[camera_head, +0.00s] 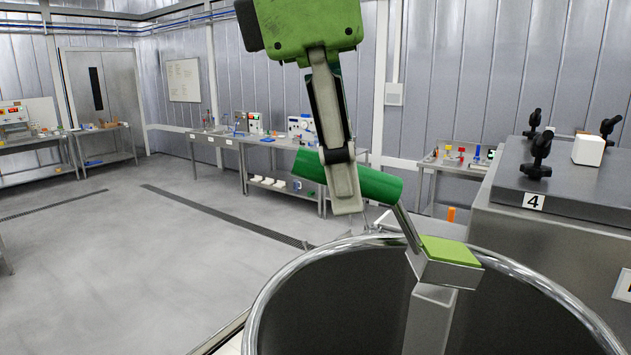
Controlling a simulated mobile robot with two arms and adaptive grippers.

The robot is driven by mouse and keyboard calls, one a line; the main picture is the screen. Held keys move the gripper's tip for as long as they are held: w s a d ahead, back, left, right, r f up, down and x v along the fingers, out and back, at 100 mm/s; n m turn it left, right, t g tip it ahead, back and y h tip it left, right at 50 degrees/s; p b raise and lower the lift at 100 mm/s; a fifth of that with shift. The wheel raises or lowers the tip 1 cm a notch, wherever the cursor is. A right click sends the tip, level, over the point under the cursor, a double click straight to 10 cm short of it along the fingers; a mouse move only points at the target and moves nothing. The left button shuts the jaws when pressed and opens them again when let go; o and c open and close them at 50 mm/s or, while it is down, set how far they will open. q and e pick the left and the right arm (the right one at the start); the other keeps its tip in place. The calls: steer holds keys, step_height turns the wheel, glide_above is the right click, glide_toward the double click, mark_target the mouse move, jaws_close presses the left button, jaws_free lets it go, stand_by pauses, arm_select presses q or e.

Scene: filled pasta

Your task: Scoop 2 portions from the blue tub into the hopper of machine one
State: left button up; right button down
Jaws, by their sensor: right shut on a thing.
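My right gripper (335,178) comes down from the top of the view and is shut on the green handle (375,184) of a metal scoop. The scoop's square cup (445,272) holds a flat-topped light green filling (450,250). The cup is roughly level, over the opening of a large round steel vessel (275,290) with a shiny rim. No label on this vessel shows, so I cannot tell if it is machine one's hopper. I cannot make out the blue tub. My left gripper is not in view.
A steel cabinet marked 4 (534,201) with black knobs and a white block (588,149) stands close on the right. Benches with small equipment (265,142) line the far wall. The grey floor (120,270) at left is clear.

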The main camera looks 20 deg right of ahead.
mark_target(383, 173)
steer(key=shift+w+d+r+y, duration=0.15)
steer(key=shift+d+r+y, duration=0.3)
steer(key=shift+y, duration=0.15)
steer(key=shift+d+r+t+y, duration=0.3)
steer(key=shift+d+r+y, duration=0.15)
steer(key=shift+d+y, duration=0.15)
steer(key=shift+s+d+r+y, duration=0.35)
steer(key=shift+d+r+y, duration=0.05)
steer(key=shift+d, duration=0.15)
steer(key=shift+s+d+r+y, duration=0.3)
steer(key=shift+d+r+y, duration=0.1)
steer(key=shift+d, duration=0.1)
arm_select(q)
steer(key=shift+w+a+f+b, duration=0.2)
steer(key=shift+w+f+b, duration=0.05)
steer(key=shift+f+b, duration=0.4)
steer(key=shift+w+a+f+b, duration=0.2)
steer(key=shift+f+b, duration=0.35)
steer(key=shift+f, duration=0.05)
arm_select(e)
steer(key=s+d+r+t+y, duration=0.1)
steer(key=d+r+t+y, duration=0.1)
steer(key=d+y, duration=0.2)
steer(key=shift+s+d+m+y, duration=0.3)
steer(key=shift+d+m, duration=0.1)
steer(key=shift+d, duration=0.8)
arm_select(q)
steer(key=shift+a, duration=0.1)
arm_select(e)
steer(key=shift+a, duration=0.1)
